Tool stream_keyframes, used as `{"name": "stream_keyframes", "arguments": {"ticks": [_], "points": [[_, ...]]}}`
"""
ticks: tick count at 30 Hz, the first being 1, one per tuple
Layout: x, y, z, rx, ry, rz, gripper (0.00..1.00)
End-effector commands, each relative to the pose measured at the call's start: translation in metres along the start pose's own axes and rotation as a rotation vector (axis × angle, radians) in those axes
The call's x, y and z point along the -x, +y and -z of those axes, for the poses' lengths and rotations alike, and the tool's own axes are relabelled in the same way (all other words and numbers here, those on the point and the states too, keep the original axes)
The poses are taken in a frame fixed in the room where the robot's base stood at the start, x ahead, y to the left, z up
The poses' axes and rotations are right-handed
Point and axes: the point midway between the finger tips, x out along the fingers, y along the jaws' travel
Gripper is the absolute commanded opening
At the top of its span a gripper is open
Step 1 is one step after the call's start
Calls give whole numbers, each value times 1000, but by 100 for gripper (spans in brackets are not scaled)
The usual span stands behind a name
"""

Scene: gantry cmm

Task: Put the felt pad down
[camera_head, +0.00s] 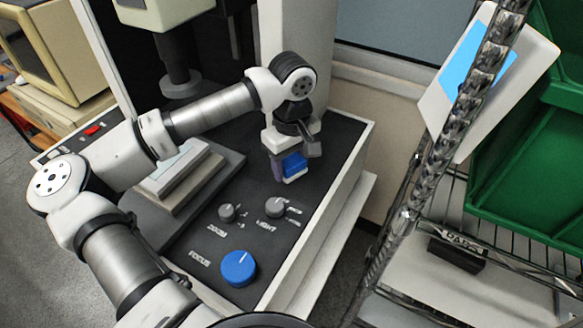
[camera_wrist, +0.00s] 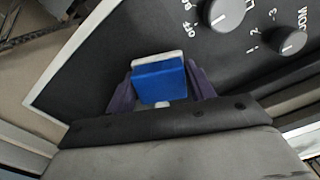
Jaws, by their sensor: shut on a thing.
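The felt pad appears to be the small blue block with a pale layer on one face (camera_head: 294,165); it also shows in the wrist view (camera_wrist: 160,82). My gripper (camera_head: 283,170) is shut on it, with a purple finger on either side in the wrist view (camera_wrist: 162,88). The pad is over the back right part of the black control panel (camera_head: 318,152), near the panel's pale right edge. I cannot tell whether its underside touches the panel. The far finger is mostly hidden in the head view.
Two grey knobs (camera_head: 276,206) (camera_head: 228,212) and a blue focus knob (camera_head: 239,268) stand up from the panel. A stepped grey block (camera_head: 180,185) is at left.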

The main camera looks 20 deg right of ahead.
Motion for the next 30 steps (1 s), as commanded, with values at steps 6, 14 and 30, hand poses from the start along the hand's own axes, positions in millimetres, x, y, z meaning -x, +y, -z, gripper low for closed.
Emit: {"name": "stream_keyframes", "arguments": {"ticks": [6, 14, 30], "points": [[-27, 0, -1, -1, -1, 0, 28], [-28, -1, -1, -1, 0, 0, 28], [-30, -2, -1, 0, -2, 6, 75]]}}
